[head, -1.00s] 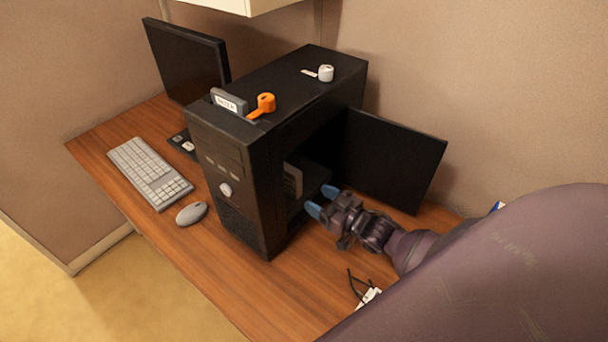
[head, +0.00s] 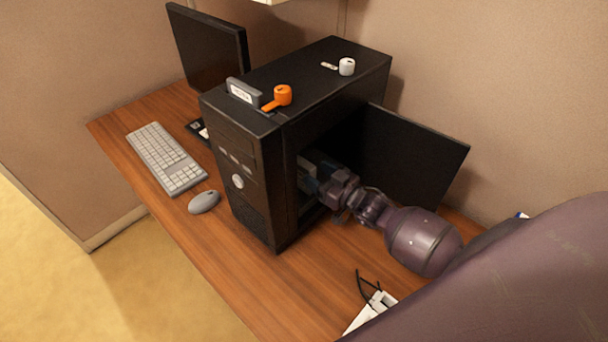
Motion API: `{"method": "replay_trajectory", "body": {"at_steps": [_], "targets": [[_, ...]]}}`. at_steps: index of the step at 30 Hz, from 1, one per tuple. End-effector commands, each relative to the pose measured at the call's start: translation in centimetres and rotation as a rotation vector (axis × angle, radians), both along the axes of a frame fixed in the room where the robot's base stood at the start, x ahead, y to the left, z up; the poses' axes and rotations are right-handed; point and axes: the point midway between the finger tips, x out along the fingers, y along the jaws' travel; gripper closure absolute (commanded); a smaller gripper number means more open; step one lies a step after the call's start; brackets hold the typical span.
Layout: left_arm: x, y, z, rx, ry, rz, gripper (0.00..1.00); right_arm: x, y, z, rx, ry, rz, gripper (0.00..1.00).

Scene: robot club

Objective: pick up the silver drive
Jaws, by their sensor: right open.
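The black computer tower (head: 262,190) stands on the desk with its side open. My right gripper (head: 311,177) is open and reaches into the side opening, with its fingers around the front bay area. A grey, drive-like block inside the bay is largely hidden by the fingers and the case's shadow, and I cannot tell whether they touch it. A grey piece with a white label (head: 241,93) stands on top of the tower, near its front edge. My left gripper is not in view.
An orange key-like piece (head: 281,97) and a white cylinder (head: 347,66) are on the tower top. The open black side panel (head: 415,155) stands close beside my right arm. A keyboard (head: 166,158), mouse (head: 204,202) and monitor (head: 207,50) are left; a white cabled item (head: 372,311) lies in front.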

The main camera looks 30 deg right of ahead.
Motion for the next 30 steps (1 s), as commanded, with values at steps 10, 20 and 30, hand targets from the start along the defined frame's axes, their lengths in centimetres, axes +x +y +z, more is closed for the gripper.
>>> {"method": "replay_trajectory", "body": {"at_steps": [10, 20, 30], "targets": [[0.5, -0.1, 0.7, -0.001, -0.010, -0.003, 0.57, 3.8, 1.7, 0.1, -0.001, -0.001, 0.000, 0.40], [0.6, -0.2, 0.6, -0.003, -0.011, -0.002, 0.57, 4.0, 1.7, 0.0, -0.001, 0.000, 0.000, 0.48], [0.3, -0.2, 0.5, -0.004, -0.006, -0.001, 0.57, 4.0, 1.7, 0.0, -0.001, 0.000, 0.000, 1.00]]}}
